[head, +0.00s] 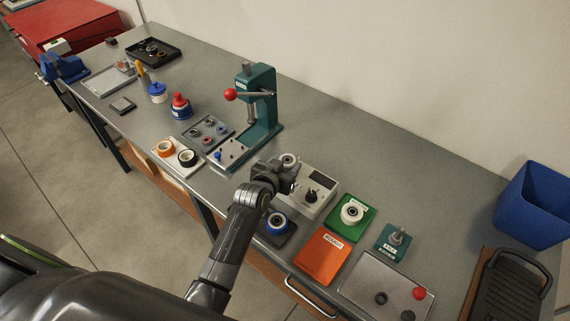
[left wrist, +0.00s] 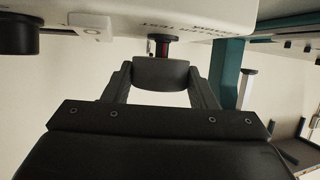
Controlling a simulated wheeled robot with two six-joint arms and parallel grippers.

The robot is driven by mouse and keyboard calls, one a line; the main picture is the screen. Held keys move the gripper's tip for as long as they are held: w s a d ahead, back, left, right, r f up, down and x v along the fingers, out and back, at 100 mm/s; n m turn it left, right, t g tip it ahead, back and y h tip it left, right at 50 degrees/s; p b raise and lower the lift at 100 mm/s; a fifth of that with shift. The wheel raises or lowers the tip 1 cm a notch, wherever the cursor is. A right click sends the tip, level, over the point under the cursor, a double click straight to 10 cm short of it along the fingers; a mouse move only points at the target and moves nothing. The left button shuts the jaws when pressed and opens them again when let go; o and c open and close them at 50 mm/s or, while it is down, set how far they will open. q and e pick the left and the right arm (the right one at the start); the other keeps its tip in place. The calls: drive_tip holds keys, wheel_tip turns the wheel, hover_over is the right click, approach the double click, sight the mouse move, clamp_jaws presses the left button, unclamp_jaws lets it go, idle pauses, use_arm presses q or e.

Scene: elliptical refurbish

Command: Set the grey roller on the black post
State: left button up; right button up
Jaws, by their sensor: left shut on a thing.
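My left gripper (head: 286,174) is shut on the grey roller (head: 289,160), which has a pale ring at its centre. The left wrist view, which looks upside down, shows the roller (left wrist: 162,73) as a dark grey cylinder between the two fingers. A short black post with a red band (left wrist: 160,44) stands on the pale test box (left wrist: 190,15), in line with the roller. The roller's edge meets or overlaps the post in that view; I cannot tell whether they touch. In the head view the gripper hides the post beside the test box (head: 325,181). My right gripper is not in view.
The green press (head: 262,105) stands close behind-left of my gripper. A dark tray holds a blue roller (head: 277,222); a green tray (head: 367,226) holds a white one. An orange tray (head: 318,260) lies empty. A green base with a metal post (head: 397,236) stands to the right.

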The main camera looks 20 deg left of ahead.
use_arm(q)
drive_tip(key=shift+f+b, duration=0.4)
drive_tip(key=shift+f, duration=0.25)
drive_tip(key=o, duration=0.7)
drive_tip(key=shift+o, duration=0.2)
drive_tip(key=shift+p+v, duration=0.75)
drive_tip(key=p+v, duration=0.3)
drive_tip(key=v, duration=0.1)
drive_tip(key=shift+r, duration=0.1)
drive_tip(key=p+v, duration=0.2)
drive_tip(key=v, duration=0.3)
drive_tip(key=shift+s, duration=0.3)
